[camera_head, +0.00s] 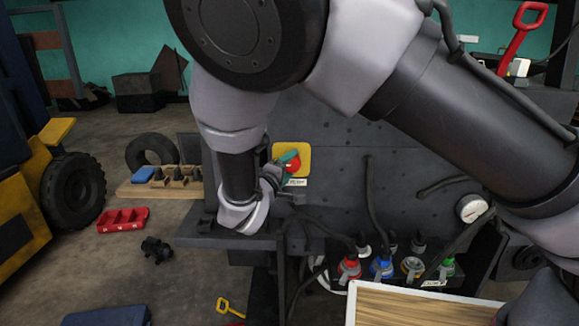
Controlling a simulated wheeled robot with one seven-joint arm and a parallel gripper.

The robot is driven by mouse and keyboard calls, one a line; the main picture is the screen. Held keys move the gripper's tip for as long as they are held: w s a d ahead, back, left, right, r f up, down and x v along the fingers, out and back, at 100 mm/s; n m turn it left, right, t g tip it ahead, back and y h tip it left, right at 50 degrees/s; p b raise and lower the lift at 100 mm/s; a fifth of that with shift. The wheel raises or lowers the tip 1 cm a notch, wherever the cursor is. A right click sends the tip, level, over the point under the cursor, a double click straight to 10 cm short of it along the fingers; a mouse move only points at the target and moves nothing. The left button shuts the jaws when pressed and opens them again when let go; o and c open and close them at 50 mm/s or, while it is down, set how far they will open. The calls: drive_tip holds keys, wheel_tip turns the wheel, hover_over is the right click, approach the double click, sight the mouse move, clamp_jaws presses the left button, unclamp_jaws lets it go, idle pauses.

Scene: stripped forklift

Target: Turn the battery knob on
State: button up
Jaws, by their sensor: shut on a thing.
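The battery knob (292,165) is red with a green part and sits on a yellow square plate (300,151) on the dark upright panel. A small white label (295,182) is below it. My gripper (281,167) is at the knob's left side, with its fingers shut on it. The wrist and forearm hide part of the plate's left side and most of the fingers. The knob's exact angle is hard to tell.
Below right are several coloured connectors, including a red one (349,267) and a blue one (381,267), with black hoses. A round gauge (471,208) is at right. A wooden board (420,306) is at the bottom. A red tray (123,220) lies on the floor.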

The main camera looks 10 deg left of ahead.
drive_tip(key=o, duration=1.4)
drive_tip(key=shift+c, duration=0.2)
drive_tip(key=shift+s, duration=0.15)
drive_tip(key=s+a, duration=0.1)
drive_tip(key=s, duration=0.9)
drive_tip(key=shift+s+a+r, duration=0.2)
drive_tip(key=shift+a+r, duration=0.1)
